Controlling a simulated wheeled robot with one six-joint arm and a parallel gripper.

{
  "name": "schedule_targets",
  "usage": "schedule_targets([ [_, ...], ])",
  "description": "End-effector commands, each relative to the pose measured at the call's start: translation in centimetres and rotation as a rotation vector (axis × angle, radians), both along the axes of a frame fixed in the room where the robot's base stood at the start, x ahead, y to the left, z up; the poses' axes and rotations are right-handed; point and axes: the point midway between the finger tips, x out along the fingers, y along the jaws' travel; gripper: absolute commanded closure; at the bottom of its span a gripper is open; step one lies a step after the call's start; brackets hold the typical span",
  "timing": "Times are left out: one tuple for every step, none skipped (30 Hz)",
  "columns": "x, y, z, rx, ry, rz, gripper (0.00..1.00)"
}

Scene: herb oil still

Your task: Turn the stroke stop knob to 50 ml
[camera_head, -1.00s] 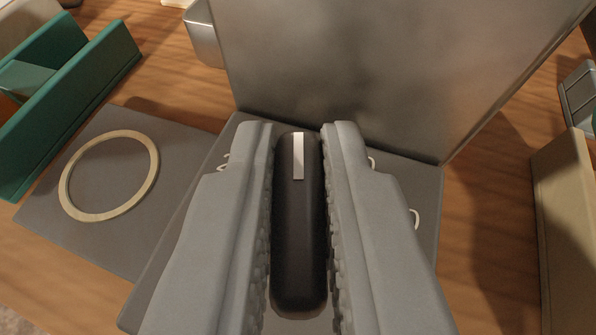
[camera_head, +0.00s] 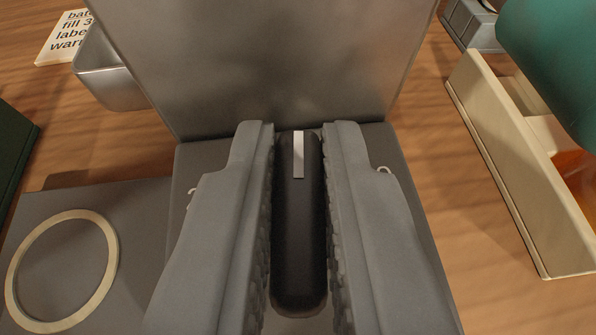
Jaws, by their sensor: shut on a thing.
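The stroke stop knob (camera_head: 299,235) is a dark, elongated bar with rounded ends and a pale pointer strip (camera_head: 298,155) at its far end. It lies between the two grey ribbed fingers of my gripper (camera_head: 299,190), which are shut on its long sides. The knob sits over a dark grey plate (camera_head: 400,150) in front of an upright metal panel (camera_head: 260,60). Small parts of white scale marks show beside the fingers, at the left and at the right. The rest of the scale and any numbers are hidden under my fingers.
A pale ring (camera_head: 20,265) lies on a flat grey pad (camera_head: 140,215) at the left. A metal tray (camera_head: 110,80) and a printed card (camera_head: 62,35) are at the back left. A cream box (camera_head: 510,170) stands at the right, with a green object (camera_head: 560,60) over it.

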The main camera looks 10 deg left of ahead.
Motion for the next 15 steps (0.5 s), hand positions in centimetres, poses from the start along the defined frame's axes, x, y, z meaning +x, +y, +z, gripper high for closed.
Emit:
schedule_targets([
  [0.01, 0.00, 0.04, 0.000, 0.000, -0.003, 1.00],
  [0.01, -0.01, 0.04, -0.001, 0.000, -0.004, 1.00],
  [0.01, -0.02, 0.04, -0.001, 0.000, -0.005, 1.00],
  [0.01, -0.02, 0.04, -0.001, 0.000, -0.005, 1.00],
  [0.01, -0.02, 0.04, -0.001, 0.000, -0.005, 1.00],
  [0.01, -0.03, 0.04, -0.001, 0.000, -0.005, 1.00],
  [0.01, -0.03, 0.04, -0.001, 0.000, -0.005, 1.00],
  [0.01, -0.03, 0.04, -0.001, 0.000, -0.005, 1.00],
  [0.01, -0.03, 0.04, -0.001, 0.000, -0.005, 1.00],
  [0.01, -0.03, 0.04, -0.001, 0.000, -0.005, 1.00],
  [0.01, -0.03, 0.04, -0.001, 0.000, -0.005, 1.00],
  [0.02, -0.03, 0.05, -0.001, -0.001, -0.005, 0.86],
  [0.02, -0.03, 0.05, -0.001, -0.001, -0.005, 0.80],
  [0.01, -0.03, 0.04, -0.001, -0.001, -0.005, 0.74],
  [0.02, -0.03, 0.04, -0.001, 0.000, -0.005, 0.66],
])
